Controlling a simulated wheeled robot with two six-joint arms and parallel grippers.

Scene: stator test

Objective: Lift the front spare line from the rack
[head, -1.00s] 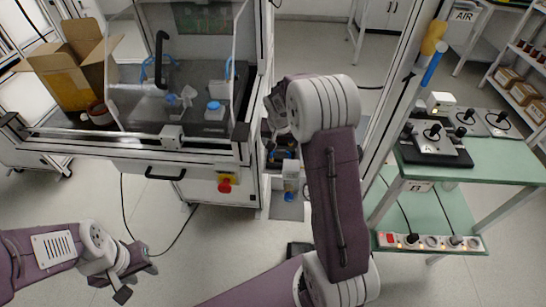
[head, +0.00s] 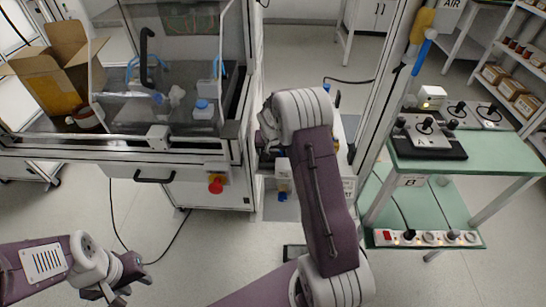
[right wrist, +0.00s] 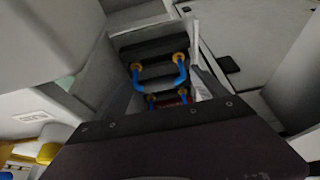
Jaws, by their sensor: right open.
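In the right wrist view, a pale rack (right wrist: 112,104) holds dark blocks with blue U-shaped lines in orange-yellow end fittings. I cannot tell which is the front spare line. My right gripper (head: 268,128) is open, mostly hidden behind its own arm in the head view, above the cart between the cabinet and the post. My left gripper (head: 108,293) looks open and empty, low at the left over the floor.
A glass-fronted test cabinet (head: 135,157) with a red stop button (head: 215,184) stands left of my right arm. A green-topped bench (head: 500,160) with joystick boxes and a power strip (head: 425,238) stands at the right.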

